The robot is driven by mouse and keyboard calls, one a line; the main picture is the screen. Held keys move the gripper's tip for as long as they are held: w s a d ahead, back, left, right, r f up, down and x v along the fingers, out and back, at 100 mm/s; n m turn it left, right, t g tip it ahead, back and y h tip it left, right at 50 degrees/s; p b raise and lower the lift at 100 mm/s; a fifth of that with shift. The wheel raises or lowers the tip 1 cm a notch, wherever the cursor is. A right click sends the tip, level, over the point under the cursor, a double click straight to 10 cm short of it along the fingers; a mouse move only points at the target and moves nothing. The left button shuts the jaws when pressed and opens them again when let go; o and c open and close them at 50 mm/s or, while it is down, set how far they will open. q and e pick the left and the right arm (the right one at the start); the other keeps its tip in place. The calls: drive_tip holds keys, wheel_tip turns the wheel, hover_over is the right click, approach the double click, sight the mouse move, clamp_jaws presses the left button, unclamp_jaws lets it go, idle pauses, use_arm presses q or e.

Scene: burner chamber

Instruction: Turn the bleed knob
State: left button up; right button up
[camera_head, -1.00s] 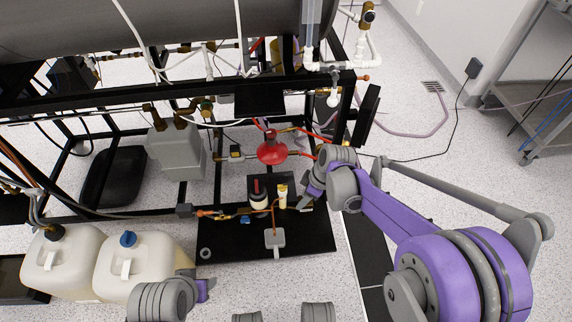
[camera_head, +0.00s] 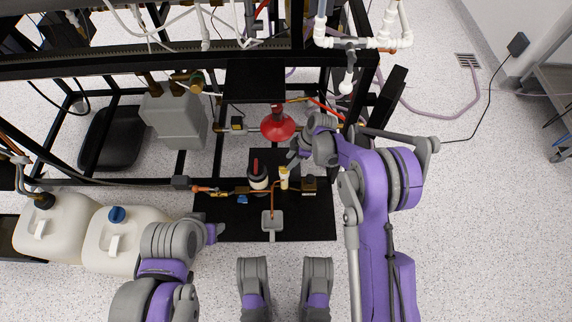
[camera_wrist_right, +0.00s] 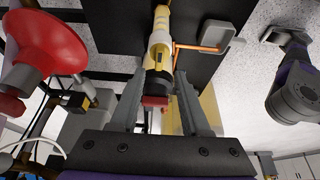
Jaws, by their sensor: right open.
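No part is clearly marked as the bleed knob. In the head view a red-topped black and white fitting (camera_head: 257,177) and a yellow-topped white fitting (camera_head: 284,178) stand upright on the black base plate (camera_head: 315,222). My right gripper (camera_head: 296,158) is just above and behind them, its fingers partly hidden. In the right wrist view my right gripper (camera_wrist_right: 160,82) is open, with a red-ended part (camera_wrist_right: 155,101) showing between its fingers; contact cannot be told. My left gripper (camera_head: 212,232) is at the plate's left front corner, its jaws unclear.
A red round part (camera_head: 278,125) sits close behind the right gripper and shows large in the wrist view (camera_wrist_right: 45,45). Black frame bars cross behind. White jugs (camera_head: 122,240) stand at left. A grey square pad (camera_head: 272,220) is on the plate.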

sight(284, 167)
drive_tip(key=b+x, duration=0.1)
drive_tip(key=x, duration=0.4)
drive_tip(key=shift+f, duration=0.1)
clamp_jaws()
